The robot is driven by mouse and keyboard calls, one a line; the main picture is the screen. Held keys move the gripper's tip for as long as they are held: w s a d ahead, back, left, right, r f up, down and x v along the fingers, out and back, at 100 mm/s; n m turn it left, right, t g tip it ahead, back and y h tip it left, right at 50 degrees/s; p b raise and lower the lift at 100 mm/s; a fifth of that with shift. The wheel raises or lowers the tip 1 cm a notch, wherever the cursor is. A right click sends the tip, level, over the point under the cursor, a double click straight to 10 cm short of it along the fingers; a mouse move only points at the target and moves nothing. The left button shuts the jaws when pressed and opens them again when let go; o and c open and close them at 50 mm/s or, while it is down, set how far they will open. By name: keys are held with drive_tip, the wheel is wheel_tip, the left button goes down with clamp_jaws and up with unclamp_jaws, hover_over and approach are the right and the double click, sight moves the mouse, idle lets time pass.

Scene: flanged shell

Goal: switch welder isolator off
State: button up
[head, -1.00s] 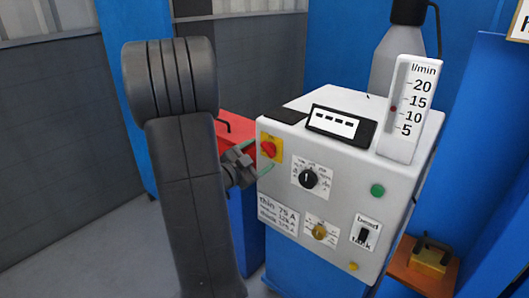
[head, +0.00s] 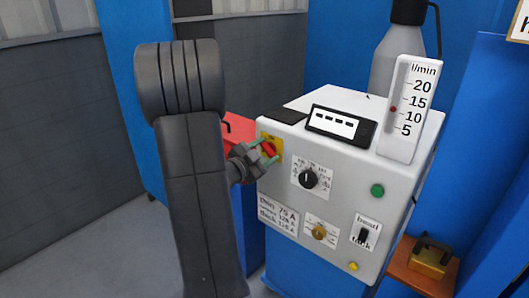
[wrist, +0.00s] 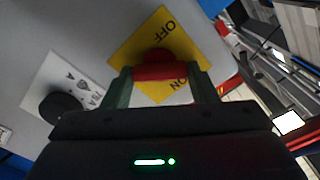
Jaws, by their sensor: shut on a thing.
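The welder isolator is a red rotary handle (head: 268,149) on a yellow plate (head: 277,142), at the upper left of the white welder's front panel. In the wrist view the red handle (wrist: 160,69) lies across the picture on the yellow plate (wrist: 150,40). The plate reads OFF above the handle and ON below it, with the lettering turned. My gripper (head: 265,153) is at the handle, and its greenish fingers (wrist: 160,85) are shut on the handle's two ends. The gripper body hides the lower part of the wrist view.
On the white welder panel (head: 290,195) are a black dial (head: 309,179), a green button (head: 377,190), a brass knob (head: 320,232) and a black switch (head: 363,236). A flow gauge (head: 402,110) stands on top. A red surface (head: 238,128) lies behind my gripper.

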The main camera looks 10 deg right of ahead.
drive_tip(key=shift+n+p, duration=0.3)
drive_tip(key=n+p, duration=0.2)
drive_tip(key=shift+r+n+p, duration=0.15)
drive_tip(key=shift+n+p, duration=1.65)
drive_tip(key=shift+n, duration=0.6)
drive_tip(key=o, duration=1)
drive_tip(key=shift+a, duration=0.1)
drive_tip(key=v, duration=1.3)
drive_tip(key=shift+s+a+b, duration=0.2)
drive_tip(key=shift+a+b, duration=0.1)
drive_tip(key=shift+b, duration=0.1)
